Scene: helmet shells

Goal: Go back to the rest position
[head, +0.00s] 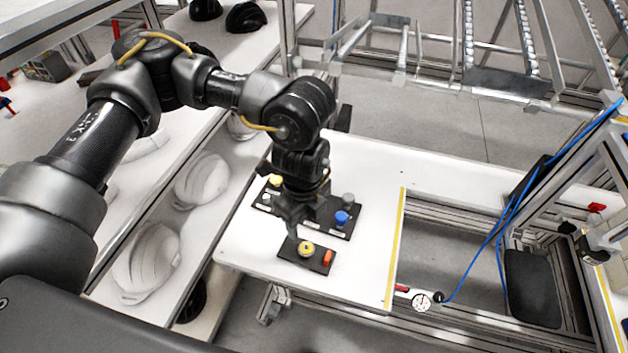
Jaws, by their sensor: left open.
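My left arm reaches in from the left across the picture. Its gripper (292,228) points down over the white table, just above a small black panel (289,253) with a yellow button (306,248) and a red switch (327,257). The gripper is open and holds nothing that I can see; its fingers partly hide the panels. A larger black panel (338,232) with a blue button (341,217), a grey knob (348,199) and a yellow knob (275,180) lies behind the gripper. My right gripper is not in view.
White helmet shells (147,262) lie in a channel left of the table (370,170). Black helmets (245,17) sit at the top. A metal frame with roller rails (510,80) stands at the back right. A gauge (421,301) and blue hose (487,240) are at the right.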

